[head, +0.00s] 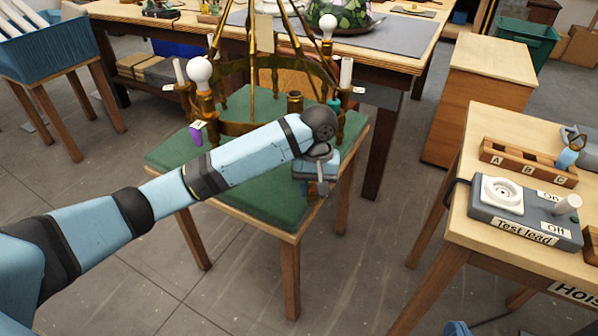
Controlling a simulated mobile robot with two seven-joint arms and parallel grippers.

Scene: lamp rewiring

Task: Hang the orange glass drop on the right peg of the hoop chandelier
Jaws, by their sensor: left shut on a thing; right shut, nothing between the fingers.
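The brass hoop chandelier (239,128) stands on a green-topped table, with white bulbs and candle sleeves around its ring. My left arm reaches in from the left across the front of the hoop. My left gripper (319,186) points down at the hoop's front right, over the table's right edge. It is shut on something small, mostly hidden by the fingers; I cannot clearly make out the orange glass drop. A purple drop (196,136) hangs at the hoop's left. A teal drop (334,104) shows at its right, near a white tag.
The green-topped table (262,205) has bare cloth in front. A long workbench stands behind. Floor is clear between the tables.

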